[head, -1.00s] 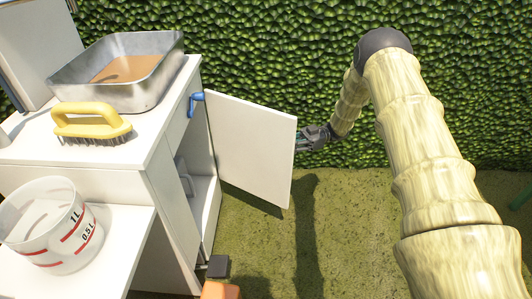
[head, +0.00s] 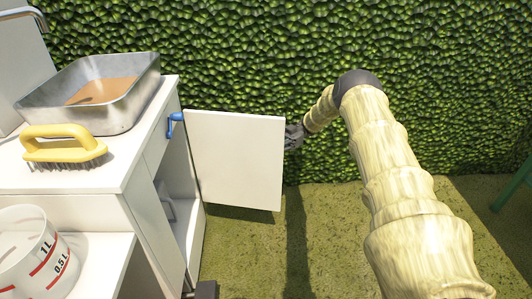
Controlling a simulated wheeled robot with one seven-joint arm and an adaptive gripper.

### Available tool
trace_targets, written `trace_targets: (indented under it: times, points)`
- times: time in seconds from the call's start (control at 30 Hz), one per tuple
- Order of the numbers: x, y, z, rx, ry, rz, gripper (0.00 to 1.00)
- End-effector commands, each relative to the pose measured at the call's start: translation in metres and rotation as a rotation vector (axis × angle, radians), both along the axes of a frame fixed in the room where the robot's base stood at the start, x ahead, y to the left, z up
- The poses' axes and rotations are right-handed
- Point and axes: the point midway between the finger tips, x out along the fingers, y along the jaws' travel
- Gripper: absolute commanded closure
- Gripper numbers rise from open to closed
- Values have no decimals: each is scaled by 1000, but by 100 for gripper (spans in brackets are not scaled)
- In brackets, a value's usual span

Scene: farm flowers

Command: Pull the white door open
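The white door (head: 235,160) stands open in the head view, swung out from the side of the white cabinet (head: 145,205). Its broad face is toward me. A blue handle (head: 176,122) shows near the door's upper left corner, on the cabinet front. My gripper (head: 292,136) is at the door's right edge, in its upper part. Its fingertips are small and partly hidden by the door, so I cannot tell whether they grip the edge or only touch it.
On the cabinet top are a metal tray (head: 134,112) with brown contents and a yellow brush (head: 62,143). A measuring cup (head: 25,255) stands on a lower shelf at left. A hedge (head: 300,40) rises behind.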

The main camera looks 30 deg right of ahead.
Motion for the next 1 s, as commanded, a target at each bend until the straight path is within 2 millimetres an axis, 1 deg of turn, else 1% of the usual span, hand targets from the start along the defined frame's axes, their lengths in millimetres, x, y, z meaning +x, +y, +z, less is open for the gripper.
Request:
trace_targets:
  times: [0.1, 0.4, 0.43, 0.53, 0.87, 1.0]
  points:
    - [-2, -4, -2, -4, 5, 1, 100]
    - [-2, -3, -2, -4, 6, 2, 100]
    - [-2, -3, -2, -4, 6, 2, 87]
    - [-1, -3, -2, -3, 6, 2, 69]
    - [1, 0, 0, -2, 3, 5, 68]
    - [1, 0, 7, -1, 1, 4, 68]
